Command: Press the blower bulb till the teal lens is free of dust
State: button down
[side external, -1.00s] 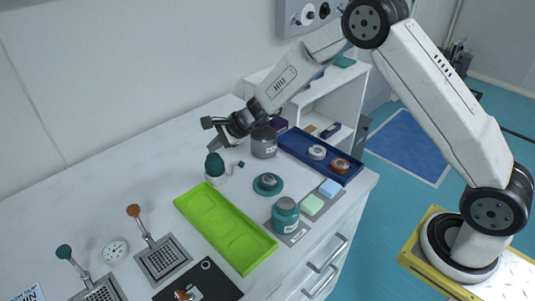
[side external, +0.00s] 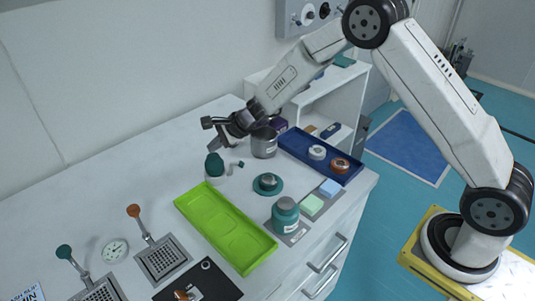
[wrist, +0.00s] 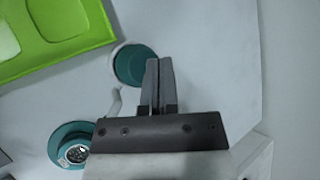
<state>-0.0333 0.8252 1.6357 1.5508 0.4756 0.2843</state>
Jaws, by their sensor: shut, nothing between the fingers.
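The blower has a dark teal bulb (side external: 214,164) standing in a white base, with a thin nozzle pointing right toward the lens. My gripper (side external: 213,145) is shut and empty, its fingertips just above the bulb. In the wrist view my shut fingers (wrist: 158,65) overlap the right edge of the teal bulb (wrist: 134,66); I cannot tell whether they touch it. The teal lens holder (side external: 268,184) sits on the table right of the blower. In the wrist view the round lens (wrist: 76,152) has a grey, speckled face, partly cut by shadow.
A green tray (side external: 188,203) lies in front of the blower. A grey jar (side external: 264,145) stands behind, close to my gripper. A blue tray (side external: 300,140) holds two round parts. A teal jar (side external: 285,216) stands at the front right. The table left of the blower is clear.

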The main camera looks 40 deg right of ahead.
aim_at(216, 156)
jog(key=shift+f, duration=1.35)
dwell(2.1)
jog(key=shift+r, duration=1.35)
jog(key=shift+r, duration=2.5)
jog(key=s+d+n+g+h, duration=0.1)
jog(key=s+d+n+h, duration=0.1)
jog(key=s+n, duration=0.4)
jog(key=s+d+n+g+h, duration=0.1)
jog(key=s+d+n, duration=0.3)
jog(key=s, duration=1)
jog(key=s+d+n+g+h, duration=0.2)
jog(key=s+d+n+h, duration=0.1)
jog(key=s+n, duration=0.5)
jog(key=shift+s+d+n, duration=0.3)
jog(key=shift+s+d, duration=0.25)
jog(key=shift+s, duration=0.65)
